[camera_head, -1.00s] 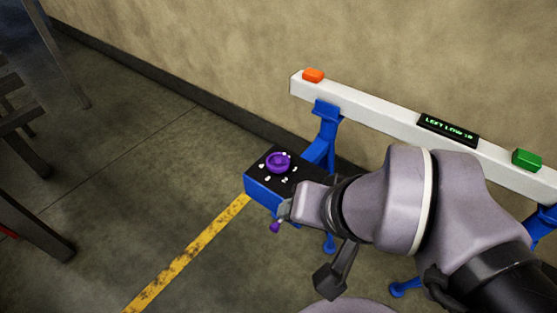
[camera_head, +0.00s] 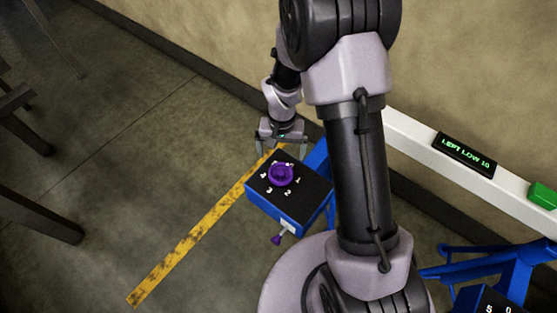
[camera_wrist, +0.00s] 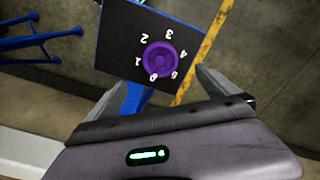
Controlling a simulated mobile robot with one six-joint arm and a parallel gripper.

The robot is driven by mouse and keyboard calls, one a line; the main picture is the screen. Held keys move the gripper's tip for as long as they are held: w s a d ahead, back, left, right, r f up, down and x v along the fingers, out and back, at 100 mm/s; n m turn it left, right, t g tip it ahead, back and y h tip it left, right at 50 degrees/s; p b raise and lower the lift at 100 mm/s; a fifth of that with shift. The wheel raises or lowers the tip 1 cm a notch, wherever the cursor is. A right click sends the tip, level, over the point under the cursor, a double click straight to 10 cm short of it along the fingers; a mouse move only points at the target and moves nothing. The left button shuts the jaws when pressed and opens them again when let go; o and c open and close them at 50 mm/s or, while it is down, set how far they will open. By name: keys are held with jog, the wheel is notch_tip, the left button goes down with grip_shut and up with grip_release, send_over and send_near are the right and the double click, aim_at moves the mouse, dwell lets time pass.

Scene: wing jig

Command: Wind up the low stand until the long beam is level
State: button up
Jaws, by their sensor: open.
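The long white beam (camera_head: 412,138) runs along the wall, and its display (camera_head: 464,153) reads "LEFT LOW 10". The blue stand's box (camera_head: 270,205) has a black top with white numerals and a purple knob (camera_head: 281,175). A small purple-tipped lever (camera_head: 277,239) sticks out of its front. My gripper (camera_head: 280,149) is open and empty at the box's far edge, close to the knob. In the wrist view the knob (camera_wrist: 160,59) lies ahead of the spread fingers, with numerals around it. I cannot tell whether any finger touches the box.
A green block (camera_head: 543,195) sits on the beam at the right. A second blue stand (camera_head: 512,262) with a numbered black box is at the lower right. Dark furniture (camera_head: 35,210) stands at the left. The floor by the yellow line (camera_head: 190,240) is clear.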

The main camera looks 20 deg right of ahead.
aim_at(281, 172)
notch_tip(281, 172, down, 12)
jog(key=b, duration=0.3)
jog(key=shift+w+f, duration=0.15)
jog(key=shift+f, duration=0.1)
jog(key=shift+c, duration=0.2)
jog(key=c, duration=1.3)
jog(key=shift+c, duration=0.2)
jog(key=m+b, duration=0.3)
jog(key=m, duration=0.2)
jog(key=shift+f+m, duration=0.1)
jog(key=shift+m, duration=0.3)
jog(key=m+b, duration=0.3)
jog(key=m, duration=0.2)
jog(key=shift+m, duration=0.4)
